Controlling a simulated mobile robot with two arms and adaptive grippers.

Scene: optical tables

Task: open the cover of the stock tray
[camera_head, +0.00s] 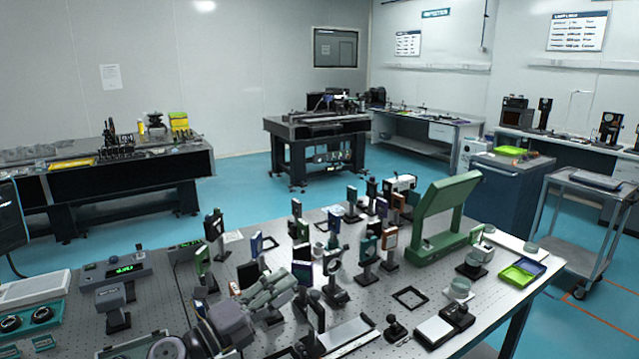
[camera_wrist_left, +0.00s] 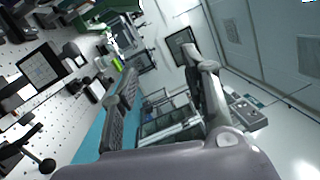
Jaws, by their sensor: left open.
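No part is clearly marked as the stock tray or its cover. A small open tray (camera_head: 543,268) with lime and blue sections lies near the table's right end. A large green fixture (camera_head: 445,205) with a tilted upper panel and a low base stands left of it; I cannot tell whether that panel is a cover. My left gripper (camera_head: 285,292) is open over the front middle of the table among optic mounts, well left of both. Its two spread fingers (camera_wrist_left: 165,95) show in the left wrist view with nothing between them. My right gripper is not in view.
Many upright optic mounts (camera_head: 335,265) crowd the table around my left gripper. A flat black frame (camera_head: 410,297) and a white-topped block (camera_head: 434,329) lie toward the front right. A grey cart (camera_head: 590,215) stands beyond the table's right end.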

